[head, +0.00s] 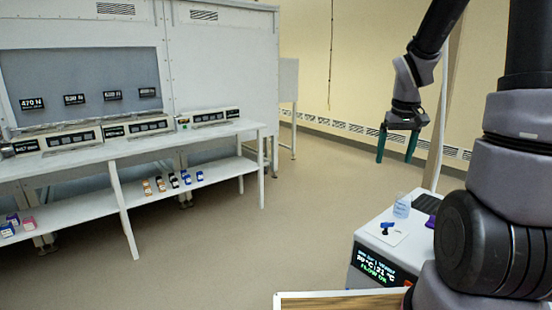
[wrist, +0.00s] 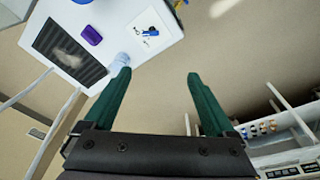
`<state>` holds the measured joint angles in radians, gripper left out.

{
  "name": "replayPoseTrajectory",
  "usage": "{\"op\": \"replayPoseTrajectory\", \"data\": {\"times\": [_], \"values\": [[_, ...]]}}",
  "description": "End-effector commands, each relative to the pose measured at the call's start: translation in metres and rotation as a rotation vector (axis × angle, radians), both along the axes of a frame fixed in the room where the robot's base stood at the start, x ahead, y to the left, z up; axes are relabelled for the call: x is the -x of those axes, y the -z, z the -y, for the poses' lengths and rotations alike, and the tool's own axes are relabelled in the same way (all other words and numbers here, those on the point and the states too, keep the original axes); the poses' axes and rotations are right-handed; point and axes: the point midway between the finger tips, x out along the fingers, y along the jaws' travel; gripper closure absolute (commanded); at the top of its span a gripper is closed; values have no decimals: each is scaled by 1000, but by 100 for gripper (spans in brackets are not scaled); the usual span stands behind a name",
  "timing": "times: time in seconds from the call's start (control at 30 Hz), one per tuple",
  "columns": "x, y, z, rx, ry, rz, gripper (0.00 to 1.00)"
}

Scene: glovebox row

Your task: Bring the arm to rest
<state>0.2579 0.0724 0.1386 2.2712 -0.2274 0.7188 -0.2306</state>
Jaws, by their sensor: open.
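My arm is raised at the right of the head view, bent, with the forearm reaching up and over. My gripper (head: 398,146) hangs from it with green fingers pointing down, above open floor and behind the white cart. In the wrist view my gripper (wrist: 158,78) shows its two green fingers wide apart with nothing between them. Only floor shows in the gap. The left fingertip overlaps the view of a clear beaker (wrist: 122,60) on the cart; I cannot tell the distance from this view, but the head view shows the fingers well above it.
A white cart (head: 368,238) with a lit display stands at lower right. It carries the beaker (head: 402,206), a small blue item (head: 387,227) on a white sheet and a purple item. A long white bench (head: 130,147) with instruments and a lower shelf stands left. The middle floor is clear.

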Motion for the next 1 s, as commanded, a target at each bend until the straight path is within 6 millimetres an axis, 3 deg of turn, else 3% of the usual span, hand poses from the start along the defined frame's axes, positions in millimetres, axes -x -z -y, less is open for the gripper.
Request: {"op": "replayPoseTrajectory", "data": {"times": [0.03, 0.2, 0.43, 0.6, 0.7, 1.0], "values": [[10, -23, -8, -3, 23, 42, 10], [47, -80, -35, -54, 110, 159, 10], [108, -138, -68, -180, 206, 308, 10], [145, -159, -84, -275, 248, 379, 10], [157, -166, -90, -313, 260, 401, 10], [165, -168, -92, -334, 268, 411, 10]]}}
